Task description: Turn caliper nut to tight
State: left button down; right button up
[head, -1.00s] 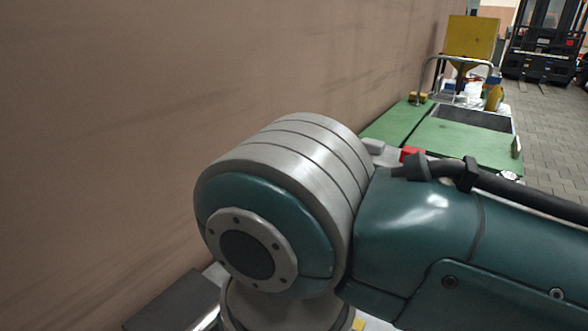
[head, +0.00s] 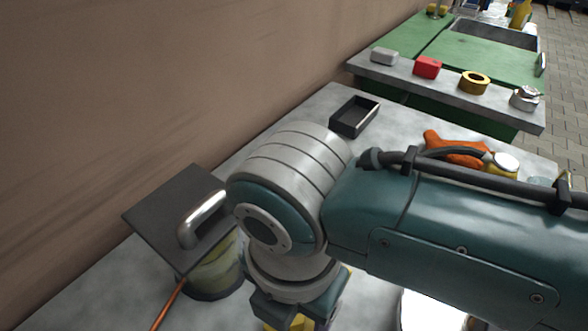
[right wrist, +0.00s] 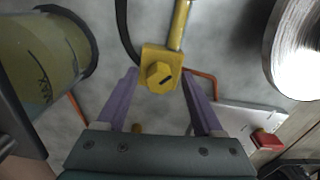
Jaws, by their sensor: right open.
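The caliper nut (right wrist: 160,75) is a yellow hex head with a short dark mark, on a yellow caliper block (right wrist: 151,52) with a yellow rod rising from it in the right wrist view. My right gripper (right wrist: 160,82) is open, its two purple fingers on either side of the nut with a gap at each side. In the head view my right arm covers the middle, and only part of its wrist shows at the bottom, with bits of yellow (head: 280,323) below it. The nut cannot be made out there. My left gripper is out of view.
A dark plate with a metal handle (head: 203,219) and a greenish cylinder (head: 213,272) stand left of my arm. A black tray (head: 355,117) lies behind. A red block (head: 427,67) and yellow ring (head: 474,82) sit on a grey ledge. A shiny disc (right wrist: 295,55) is at right.

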grip_shut()
dwell(0.4)
jog(key=shift+r+m, duration=0.1)
jog(key=shift+m, duration=0.2)
jog(key=m+p, duration=0.2)
jog(key=m, duration=0.1)
jog(key=m+p, duration=0.1)
jog(key=m, duration=0.2)
jog(key=shift+m+p, duration=0.65)
jog(key=shift+m, duration=1.05)
